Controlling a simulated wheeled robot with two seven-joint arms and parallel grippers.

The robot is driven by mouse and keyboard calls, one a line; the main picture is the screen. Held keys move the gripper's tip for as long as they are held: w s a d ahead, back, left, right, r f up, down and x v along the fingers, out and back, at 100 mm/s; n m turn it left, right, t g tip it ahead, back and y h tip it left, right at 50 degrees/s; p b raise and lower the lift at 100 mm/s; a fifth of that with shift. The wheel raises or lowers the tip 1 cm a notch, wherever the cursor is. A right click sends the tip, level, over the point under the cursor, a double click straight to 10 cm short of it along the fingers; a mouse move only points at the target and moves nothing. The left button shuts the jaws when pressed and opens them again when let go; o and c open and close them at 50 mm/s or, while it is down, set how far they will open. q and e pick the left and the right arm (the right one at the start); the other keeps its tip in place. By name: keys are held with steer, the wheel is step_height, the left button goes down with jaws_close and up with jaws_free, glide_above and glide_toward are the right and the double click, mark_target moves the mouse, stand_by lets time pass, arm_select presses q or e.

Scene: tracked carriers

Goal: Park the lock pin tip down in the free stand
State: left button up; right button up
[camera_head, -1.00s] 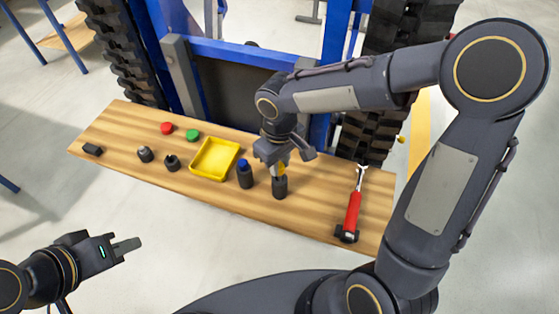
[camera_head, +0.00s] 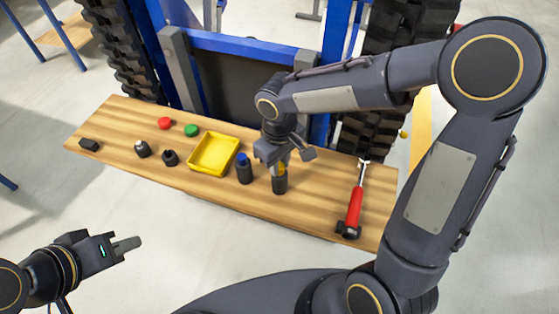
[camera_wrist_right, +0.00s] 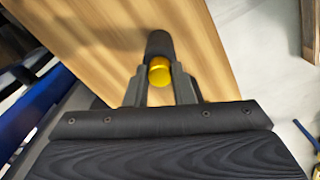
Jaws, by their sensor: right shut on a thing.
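The lock pin (camera_head: 282,169) has a yellow head and sits between the fingers of my right gripper (camera_head: 283,160), which is shut on it. Its yellow head also shows in the right wrist view (camera_wrist_right: 159,71). The pin is upright over a dark cylindrical stand (camera_head: 280,185) on the bench, with its lower part hidden in the stand. In the right wrist view the dark stand (camera_wrist_right: 159,44) shows behind the head. My left gripper (camera_head: 127,244) is at the lower left, away from the bench, seen side-on, so its opening cannot be told.
A dark cylinder with a blue top (camera_head: 244,168) stands just left of the stand. Further left are a yellow tray (camera_head: 195,168), red and green discs and small dark parts. A red-handled tool (camera_head: 355,205) lies right on the wooden bench (camera_head: 315,210). A blue frame stands behind.

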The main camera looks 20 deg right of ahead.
steer(key=shift+f+b, duration=0.3)
steer(key=shift+f, duration=0.1)
steer(key=o, duration=1)
steer(key=shift+o, duration=0.2)
steer(key=shift+r, duration=0.1)
step_height(320, 180, up, 8)
steer(key=shift+f, duration=0.15)
steer(key=s+d+r+m+t+y, duration=0.1)
steer(key=s+d+m+t+y, duration=0.2)
steer(key=s, duration=1.3)
steer(key=d+m+t, duration=0.2)
steer(key=d+m, duration=0.2)
steer(key=d, duration=0.2)
steer(key=shift+r+m+t+y, duration=0.3)
steer(key=shift+r+y, duration=0.05)
steer(key=shift+y, duration=0.05)
